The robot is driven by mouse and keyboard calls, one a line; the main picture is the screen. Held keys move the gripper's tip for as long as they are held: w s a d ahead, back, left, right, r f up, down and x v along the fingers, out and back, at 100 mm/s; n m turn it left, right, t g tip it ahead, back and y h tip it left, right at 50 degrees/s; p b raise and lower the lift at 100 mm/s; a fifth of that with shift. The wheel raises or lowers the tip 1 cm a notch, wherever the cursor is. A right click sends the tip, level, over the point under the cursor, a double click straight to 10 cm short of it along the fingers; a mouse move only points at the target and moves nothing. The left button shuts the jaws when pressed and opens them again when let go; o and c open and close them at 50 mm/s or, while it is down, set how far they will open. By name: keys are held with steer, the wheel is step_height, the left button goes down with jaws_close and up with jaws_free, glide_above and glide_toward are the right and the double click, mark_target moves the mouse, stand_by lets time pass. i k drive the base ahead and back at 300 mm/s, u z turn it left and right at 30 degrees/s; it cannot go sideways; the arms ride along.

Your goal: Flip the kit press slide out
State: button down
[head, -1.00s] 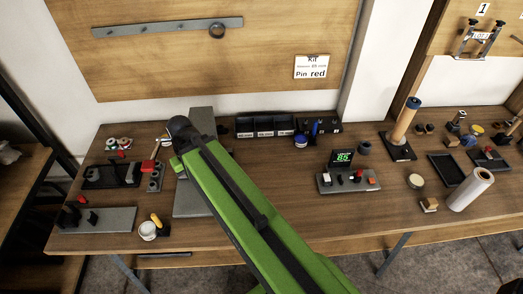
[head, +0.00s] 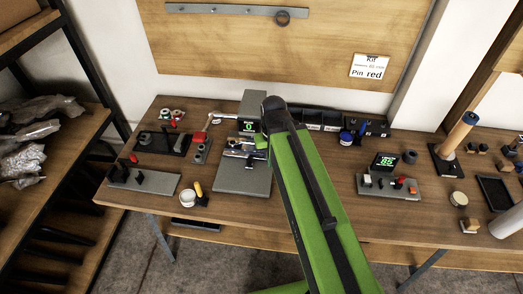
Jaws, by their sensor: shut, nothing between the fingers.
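The kit press is a grey unit with a dark display reading a green 0 (head: 248,127) at its upright back and a flat grey base plate (head: 243,182) on the bench, left of my green arm. Dark and silver parts sit in front of the display; I cannot clearly separate the press slide from my gripper there. My arm covers the right side of the press.
A red-handled fixture (head: 199,152) stands left of the press. A white cup (head: 187,198) and yellow-handled tool are near the front edge. Dark bins (head: 313,119) line the back. A unit reading 85 (head: 388,187) stands right, and a card saying Pin red (head: 370,66) hangs above.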

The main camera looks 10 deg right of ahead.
mark_target(242, 151)
steer(key=k, duration=0.8)
steer(key=u, duration=0.15)
steer(key=i, duration=0.9)
steer(key=u, duration=0.35)
steer(key=k, duration=1.35)
steer(key=u, duration=0.65)
steer(key=i, duration=0.7)
steer(key=u, duration=0.1)
